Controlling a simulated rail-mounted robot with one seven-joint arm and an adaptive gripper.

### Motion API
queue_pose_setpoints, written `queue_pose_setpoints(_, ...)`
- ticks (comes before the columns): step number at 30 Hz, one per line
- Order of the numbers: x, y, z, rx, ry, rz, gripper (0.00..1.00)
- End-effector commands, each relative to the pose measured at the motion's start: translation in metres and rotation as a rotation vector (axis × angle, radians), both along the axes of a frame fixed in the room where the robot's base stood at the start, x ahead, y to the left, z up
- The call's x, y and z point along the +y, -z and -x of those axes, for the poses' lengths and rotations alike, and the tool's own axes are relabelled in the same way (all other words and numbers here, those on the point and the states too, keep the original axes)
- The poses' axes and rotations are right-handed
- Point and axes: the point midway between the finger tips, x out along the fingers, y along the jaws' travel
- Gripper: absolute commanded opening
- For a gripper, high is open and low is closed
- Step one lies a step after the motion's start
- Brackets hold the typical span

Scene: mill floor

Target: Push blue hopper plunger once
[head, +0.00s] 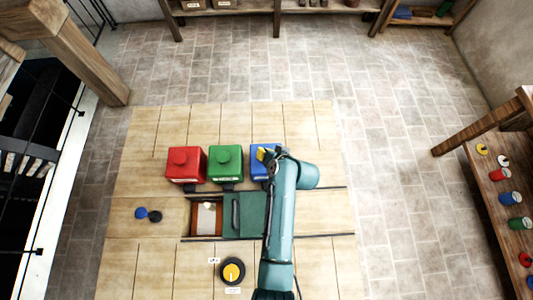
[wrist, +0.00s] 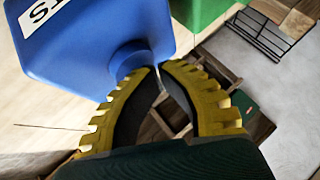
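The blue hopper (head: 258,166) stands at the right end of a row of three on the wooden table, partly hidden by my arm. In the wrist view the blue hopper (wrist: 100,38) fills the upper left, with a white label. Its round blue plunger (wrist: 130,60) sticks out toward my fingers. My gripper (wrist: 158,68) has its yellow fingertips together, with nothing seen between them, right beside the plunger's end. I cannot tell whether they touch. In the head view my gripper (head: 268,154) is over the blue hopper and hides its plunger.
The green hopper (head: 226,164) stands close beside the blue one, with the red hopper (head: 186,166) further left. In front are an open wooden compartment (head: 193,216) and a green sliding cover (head: 252,216).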

Motion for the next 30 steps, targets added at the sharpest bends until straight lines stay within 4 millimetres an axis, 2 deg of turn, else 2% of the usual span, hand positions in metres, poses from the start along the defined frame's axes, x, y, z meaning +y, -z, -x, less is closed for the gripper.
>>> queue_pose_setpoints(15, 0.0, -0.025, 0.002, 0.003, 0.0, 0.0, 0.0)
queue_pose_setpoints(26, 0.0, -0.028, 0.001, 0.001, -0.001, 0.0, 0.0)
queue_pose_setpoints(30, 0.0, -0.041, 0.001, 0.001, -0.001, 0.0, 0.0)
